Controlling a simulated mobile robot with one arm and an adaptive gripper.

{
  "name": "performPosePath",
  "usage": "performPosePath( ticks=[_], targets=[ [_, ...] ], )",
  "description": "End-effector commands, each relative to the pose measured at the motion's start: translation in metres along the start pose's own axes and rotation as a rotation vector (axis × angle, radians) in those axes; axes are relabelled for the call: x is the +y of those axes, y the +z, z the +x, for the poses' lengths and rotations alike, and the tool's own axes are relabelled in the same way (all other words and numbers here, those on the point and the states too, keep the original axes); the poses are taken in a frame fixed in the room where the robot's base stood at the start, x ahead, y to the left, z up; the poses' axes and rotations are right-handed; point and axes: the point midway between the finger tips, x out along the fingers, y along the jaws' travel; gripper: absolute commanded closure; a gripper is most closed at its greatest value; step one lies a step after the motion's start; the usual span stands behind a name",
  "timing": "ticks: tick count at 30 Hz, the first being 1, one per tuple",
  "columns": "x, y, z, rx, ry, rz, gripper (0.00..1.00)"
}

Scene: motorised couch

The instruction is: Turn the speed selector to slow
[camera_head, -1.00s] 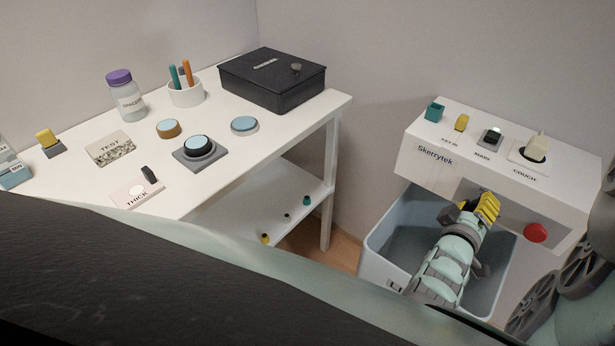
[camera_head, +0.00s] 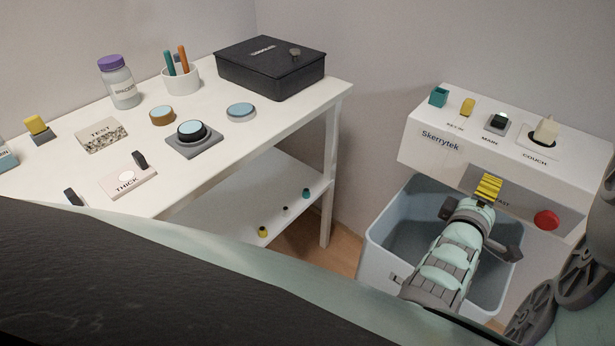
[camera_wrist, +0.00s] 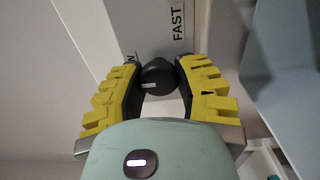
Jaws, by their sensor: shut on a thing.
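The speed selector is a dark round knob (camera_wrist: 157,73) with a short white mark on its face, seen in the wrist view. A FAST label (camera_wrist: 178,30) is beside it, and the end of another label, mostly hidden by a finger, shows on the other side. My gripper (camera_wrist: 157,78) has its yellow fingers on both sides of the knob and is shut on it. In the head view my gripper (camera_head: 489,187) is against the front panel of the Skerrytek console (camera_head: 440,140), and its fingers hide the knob. I cannot tell exactly which label the mark points to.
A red button (camera_head: 546,220) is close to the right of my gripper. A grey-blue bin (camera_head: 385,235) stands below the console. Several controls, including the COUCH lever (camera_head: 545,130), are on the console top. A white table (camera_head: 240,155) with other controls is at left.

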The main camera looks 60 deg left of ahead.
Motion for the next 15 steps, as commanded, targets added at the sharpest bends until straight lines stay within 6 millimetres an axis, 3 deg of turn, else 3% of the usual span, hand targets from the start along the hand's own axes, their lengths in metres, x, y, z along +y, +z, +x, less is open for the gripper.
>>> performPosePath(
  ticks=[11,12,15],
  targets=[
    [-0.0016,-0.0019,-0.0006,0.005,-0.005,-0.004,1.00],
    [-0.0016,-0.0019,-0.0006,0.005,-0.005,-0.004,0.61],
    [-0.0011,-0.0017,-0.0005,0.004,-0.003,-0.003,0.51]
  ],
)
